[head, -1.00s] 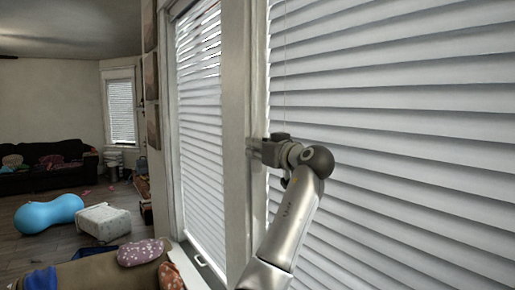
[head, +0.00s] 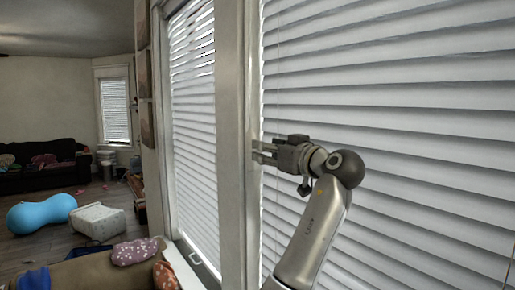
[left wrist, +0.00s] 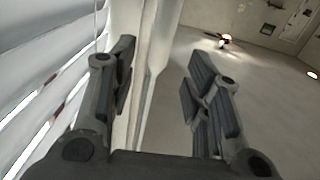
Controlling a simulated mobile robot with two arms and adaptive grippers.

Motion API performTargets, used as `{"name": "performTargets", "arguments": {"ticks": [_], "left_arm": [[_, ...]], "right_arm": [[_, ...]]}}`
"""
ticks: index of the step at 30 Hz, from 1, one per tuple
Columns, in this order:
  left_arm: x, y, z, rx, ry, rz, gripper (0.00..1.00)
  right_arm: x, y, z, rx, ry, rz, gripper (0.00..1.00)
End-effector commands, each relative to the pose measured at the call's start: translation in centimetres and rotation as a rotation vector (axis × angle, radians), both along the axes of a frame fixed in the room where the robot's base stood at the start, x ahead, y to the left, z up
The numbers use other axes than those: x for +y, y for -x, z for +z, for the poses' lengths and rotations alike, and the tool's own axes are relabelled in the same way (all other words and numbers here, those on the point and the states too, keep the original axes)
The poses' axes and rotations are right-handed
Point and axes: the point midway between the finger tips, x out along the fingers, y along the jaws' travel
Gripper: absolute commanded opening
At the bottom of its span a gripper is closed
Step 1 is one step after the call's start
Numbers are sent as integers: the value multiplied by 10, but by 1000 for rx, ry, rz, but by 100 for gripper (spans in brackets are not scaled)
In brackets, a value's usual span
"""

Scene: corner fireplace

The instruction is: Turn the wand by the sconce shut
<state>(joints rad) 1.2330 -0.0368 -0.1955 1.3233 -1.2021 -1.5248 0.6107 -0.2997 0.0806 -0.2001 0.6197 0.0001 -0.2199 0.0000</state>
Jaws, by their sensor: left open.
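The wand (head: 278,60) is a thin pale line hanging in front of the slats of the large right-hand blind (head: 400,110), near the blind's left edge. My left gripper (head: 259,152) is open, with its fingers pointing left toward the white window post. It is near the line of the wand's lower part; the head view does not settle whether they touch. In the left wrist view, my left gripper's two fingers (left wrist: 158,80) stand apart with the post behind the gap. A thin line (left wrist: 98,25) near the left finger may be the wand. No sconce is clearly visible. My right gripper is out of view.
The white window post (head: 231,120) stands close to the fingertips. A second blind (head: 194,130) is left of it. Beyond are a blue peanut-shaped ball (head: 40,213), a white box (head: 97,221), a dark sofa (head: 40,165) and a seat with a patterned cushion (head: 135,252).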

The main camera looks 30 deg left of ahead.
Motion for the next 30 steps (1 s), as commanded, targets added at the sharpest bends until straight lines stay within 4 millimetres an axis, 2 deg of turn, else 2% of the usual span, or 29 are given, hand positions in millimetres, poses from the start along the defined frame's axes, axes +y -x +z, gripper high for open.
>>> {"name": "performTargets", "arguments": {"ticks": [3,7,25,28,30], "left_arm": [[-19,8,-1,0,0,-2,45],[-29,13,-1,3,1,0,45],[-33,15,-3,4,1,-1,45],[-32,10,-22,36,13,-19,45],[-31,6,-52,84,31,-48,45]], "right_arm": [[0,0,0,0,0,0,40],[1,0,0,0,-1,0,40],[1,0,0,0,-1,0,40],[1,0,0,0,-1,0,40],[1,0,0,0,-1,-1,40]]}}
